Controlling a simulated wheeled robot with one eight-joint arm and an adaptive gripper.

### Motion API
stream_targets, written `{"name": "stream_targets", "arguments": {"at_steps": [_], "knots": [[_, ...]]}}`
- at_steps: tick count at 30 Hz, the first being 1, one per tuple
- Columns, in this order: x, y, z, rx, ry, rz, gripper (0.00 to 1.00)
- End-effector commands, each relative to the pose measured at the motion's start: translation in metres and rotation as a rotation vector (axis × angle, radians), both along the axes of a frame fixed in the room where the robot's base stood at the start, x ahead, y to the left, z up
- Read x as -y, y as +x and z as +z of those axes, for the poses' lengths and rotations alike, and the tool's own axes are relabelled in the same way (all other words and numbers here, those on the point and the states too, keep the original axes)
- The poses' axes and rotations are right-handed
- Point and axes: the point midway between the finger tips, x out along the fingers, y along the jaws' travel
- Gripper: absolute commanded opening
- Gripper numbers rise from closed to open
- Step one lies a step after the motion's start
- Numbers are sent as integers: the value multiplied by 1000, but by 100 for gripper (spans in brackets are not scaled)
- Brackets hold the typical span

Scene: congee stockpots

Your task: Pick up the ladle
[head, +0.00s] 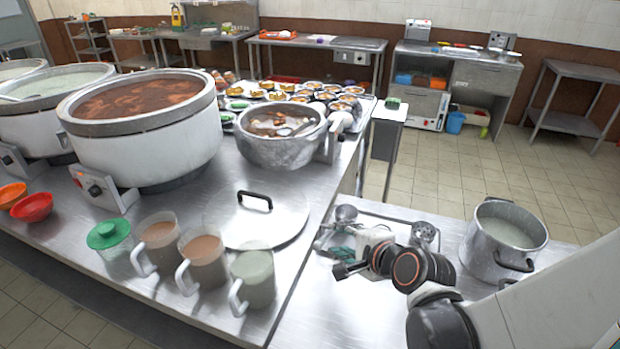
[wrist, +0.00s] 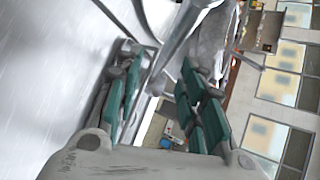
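A metal ladle with a round bowl (head: 346,213) lies at the back left of a shallow steel tray (head: 398,213) on the right counter. My gripper (head: 342,253) is low over the tray's left side, just in front of that bowl. In the wrist view my gripper (wrist: 158,62) has its two teal-padded fingers apart. A shiny metal rod (wrist: 178,42), which looks like a utensil handle, runs between the fingertips. I see no clear closing on it, and contact cannot be told. My wrist hides part of the tray.
A metal holed cup-like utensil (head: 423,235) is close to my wrist's right. The big left counter holds a flat lid (head: 262,217), mugs (head: 203,260) and a soup pot (head: 281,134).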

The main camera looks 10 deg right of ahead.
Motion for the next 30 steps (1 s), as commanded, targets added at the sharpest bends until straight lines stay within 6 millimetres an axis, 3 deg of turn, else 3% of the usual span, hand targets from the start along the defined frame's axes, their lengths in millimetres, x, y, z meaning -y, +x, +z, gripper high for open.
{"name": "stream_targets", "arguments": {"at_steps": [8,18,25,26,30], "knots": [[-4,14,-8,0,-1,1,36],[-14,51,-30,1,-1,2,36],[-14,53,-29,0,0,0,36],[-14,53,-29,0,0,0,34],[-14,53,-29,0,-1,1,2]]}}
